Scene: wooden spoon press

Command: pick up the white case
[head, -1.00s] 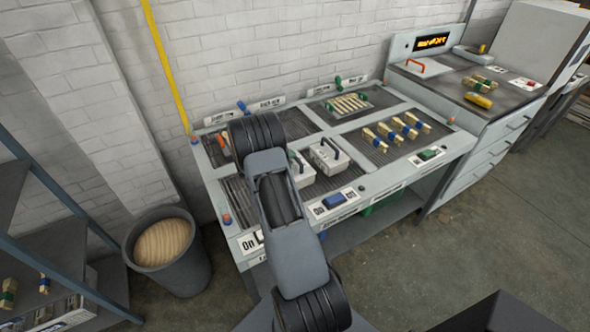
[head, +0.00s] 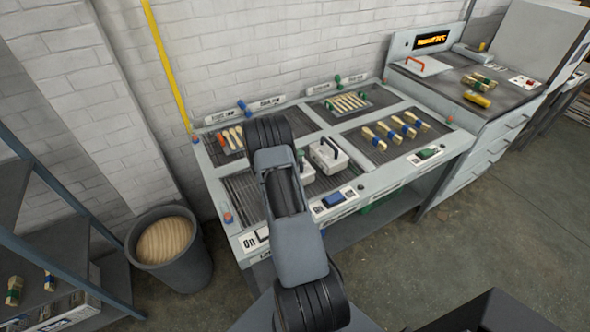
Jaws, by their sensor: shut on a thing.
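The right white case (head: 328,157) shows nearly whole, with a dark handle on top. The left white case (head: 302,175) is partly hidden behind my arm, and something green shows at its top. My arm reaches from the bottom of the view up over the left half of the bench. My gripper is hidden behind the arm's links, so I cannot see its fingers or what is between them.
The bench (head: 381,182) has a blue button (head: 333,200) at its front edge and several wooden pieces (head: 404,126) on its right panel. A grey bin (head: 187,281) stands at the left front. A blue-grey shelf rack (head: 58,170) is at the far left. Open floor lies at the right.

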